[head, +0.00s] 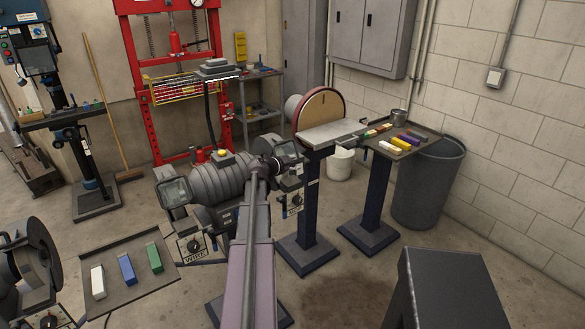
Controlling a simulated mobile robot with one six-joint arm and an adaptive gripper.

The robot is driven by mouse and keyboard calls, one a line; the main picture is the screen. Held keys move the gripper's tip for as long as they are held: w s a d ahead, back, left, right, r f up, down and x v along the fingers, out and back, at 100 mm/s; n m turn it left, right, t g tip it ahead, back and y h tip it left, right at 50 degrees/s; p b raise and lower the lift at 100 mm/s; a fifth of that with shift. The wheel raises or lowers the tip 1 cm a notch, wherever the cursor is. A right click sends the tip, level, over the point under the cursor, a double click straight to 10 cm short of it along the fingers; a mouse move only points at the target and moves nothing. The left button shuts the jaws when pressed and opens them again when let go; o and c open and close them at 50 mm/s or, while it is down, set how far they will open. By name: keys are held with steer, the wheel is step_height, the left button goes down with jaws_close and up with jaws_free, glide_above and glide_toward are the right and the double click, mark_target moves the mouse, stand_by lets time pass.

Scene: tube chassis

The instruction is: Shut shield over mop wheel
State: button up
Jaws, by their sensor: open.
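A grey double-ended grinder (217,183) stands in the middle of the head view. A framed clear shield (175,191) is at its left end, above a box marked WIRE (193,246). Another framed shield (287,152) shows at its right end, beyond my gripper, above a second switch box (292,203). The wheel there is hidden, so I cannot tell if it is the mop wheel or how far the shield covers it. My gripper (270,164) is open, at the right end of the grinder near that shield. Whether it touches the shield is unclear.
A tray (140,272) with coloured bars is at lower left, beside a dark wheel machine (40,262). A disc sander (320,113), a tray stand (411,157) and a grey bin (430,190) stand right. A dark block-topped stand (450,285) is at lower right.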

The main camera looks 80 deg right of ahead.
steer(key=a+f+p+v, duration=0.1)
steer(key=p+v, duration=0.2)
steer(key=v, duration=1.2)
steer(key=shift+s+a+p, duration=0.2)
steer(key=shift+a+p, duration=0.1)
steer(key=shift+p, duration=0.05)
stand_by(1.6)
stand_by(1.0)
